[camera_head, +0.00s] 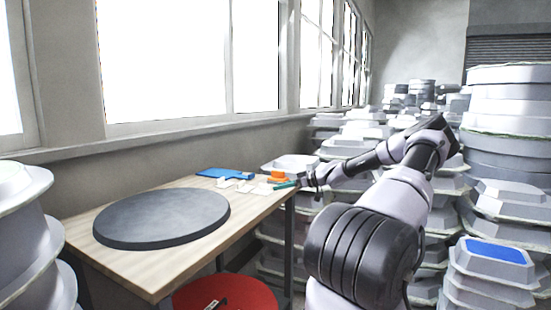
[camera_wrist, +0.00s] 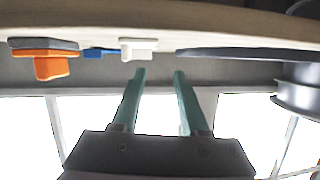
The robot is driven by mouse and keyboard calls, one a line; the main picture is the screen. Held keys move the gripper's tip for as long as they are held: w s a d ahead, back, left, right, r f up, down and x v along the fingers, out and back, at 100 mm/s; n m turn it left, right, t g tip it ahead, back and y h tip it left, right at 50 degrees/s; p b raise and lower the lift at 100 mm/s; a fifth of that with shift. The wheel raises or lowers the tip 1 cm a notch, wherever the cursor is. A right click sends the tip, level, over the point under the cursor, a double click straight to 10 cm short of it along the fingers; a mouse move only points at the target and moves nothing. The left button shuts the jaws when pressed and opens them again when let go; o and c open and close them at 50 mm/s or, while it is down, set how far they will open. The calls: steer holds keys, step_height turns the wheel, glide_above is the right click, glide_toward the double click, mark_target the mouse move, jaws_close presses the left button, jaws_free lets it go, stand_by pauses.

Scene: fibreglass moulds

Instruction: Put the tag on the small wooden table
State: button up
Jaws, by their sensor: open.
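The wooden table (camera_head: 160,272) stands below the windows. Small white pieces (camera_head: 243,187) lie near its far right end; I cannot tell whether one is the tag. One white piece (camera_wrist: 138,48) also shows in the wrist view, which looks upside down. My gripper (camera_head: 277,187) reaches in from the right at the table's right end. Its two teal fingers show in the wrist view (camera_wrist: 159,73), apart with nothing between them. The white piece is beyond the fingertips, slightly to their left in that view.
A dark round disc (camera_head: 162,216) covers much of the table. A blue item (camera_head: 215,173) and an orange item (camera_head: 278,174) lie near the white pieces. A red round seat (camera_head: 250,292) is below the table's front edge. Stacked moulds (camera_head: 510,130) crowd the right.

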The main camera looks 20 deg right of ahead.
steer(key=s+a+g, duration=0.1)
steer(key=a, duration=0.2)
steer(key=s+a+r+g+h, duration=0.1)
steer(key=s+a+g, duration=0.1)
steer(key=a, duration=0.2)
steer(key=s+a+r+g, duration=0.1)
steer(key=a, duration=0.3)
steer(key=shift+s+a+r+g, duration=0.15)
steer(key=shift+a+r+g, duration=0.1)
steer(key=shift+g, duration=0.05)
steer(key=s+a+r+m+g+h, duration=0.1)
steer(key=s+a+r+m+h, duration=0.25)
steer(key=s+a+r, duration=0.45)
steer(key=s+a+r+m+h, duration=0.3)
steer(key=s+r+h, duration=0.1)
steer(key=s+r, duration=0.75)
steer(key=s+r+m+t, duration=0.1)
steer(key=s+r+m, duration=0.1)
steer(key=s, duration=0.6)
steer(key=s+r+m+t, duration=0.1)
steer(key=s+m, duration=0.3)
steer(key=s, duration=0.5)
steer(key=shift+a+r+t, duration=0.3)
steer(key=shift+a+r, duration=0.15)
steer(key=shift+r, duration=0.45)
